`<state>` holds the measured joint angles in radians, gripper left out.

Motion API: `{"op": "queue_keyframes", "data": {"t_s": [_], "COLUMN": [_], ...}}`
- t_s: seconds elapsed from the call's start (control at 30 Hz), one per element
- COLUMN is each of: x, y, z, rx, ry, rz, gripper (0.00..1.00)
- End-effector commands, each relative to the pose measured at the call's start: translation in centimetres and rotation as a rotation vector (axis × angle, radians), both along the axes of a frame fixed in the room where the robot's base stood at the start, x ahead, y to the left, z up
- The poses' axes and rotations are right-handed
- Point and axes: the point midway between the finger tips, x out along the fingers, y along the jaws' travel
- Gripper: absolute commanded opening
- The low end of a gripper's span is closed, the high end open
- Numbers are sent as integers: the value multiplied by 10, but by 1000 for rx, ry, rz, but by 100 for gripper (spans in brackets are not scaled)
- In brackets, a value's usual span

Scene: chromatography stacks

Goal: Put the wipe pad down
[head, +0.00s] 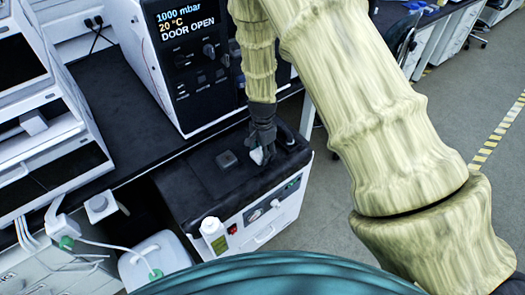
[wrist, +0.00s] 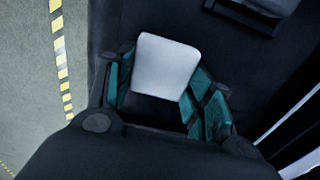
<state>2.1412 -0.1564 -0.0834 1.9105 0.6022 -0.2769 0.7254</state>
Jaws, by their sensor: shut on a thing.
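The wipe pad (wrist: 166,66) is a small white, round-cornered square held between the teal-lined fingers of my gripper (wrist: 165,95) in the wrist view. In the head view, the white pad (head: 257,155) shows at the tip of my dark gripper (head: 264,150), low over the black top of the white unit (head: 195,190). My gripper is shut on the pad. I cannot tell whether the pad touches the black top beneath it. Part of the pad is hidden by the fingers in the head view.
A small dark square block (head: 227,159) sits on the black top, left of my gripper. An instrument with a lit display reading DOOR OPEN (head: 191,22) stands behind. A white bottle (head: 214,234) is at the unit's front. Stacked white modules (head: 45,110) stand at left. Bare black surface lies around the block.

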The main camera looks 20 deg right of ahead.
Motion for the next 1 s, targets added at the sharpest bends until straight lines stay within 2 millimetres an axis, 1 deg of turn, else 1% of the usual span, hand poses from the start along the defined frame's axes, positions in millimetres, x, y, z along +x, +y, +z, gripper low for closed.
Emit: {"op": "queue_keyframes", "data": {"t_s": [0.03, 0.07, 0.1, 0.17, 0.47, 0.63, 0.77, 1.0], "x": [0, 0, 0, 0, 0, 0, 1, 1], "y": [0, 0, 0, 0, 0, 0, 0, 0], "z": [-2, -2, -1, -1, -1, 5, 18, 51], "rx": [0, 0, 0, 0, 0, 0, 0, 0], "ry": [0, 0, 0, 0, 0, 0, -2, -2], "rz": [0, 0, 0, 0, 0, 0, 1, 1], "gripper": [27, 56, 63, 74, 74, 74, 74, 74]}}
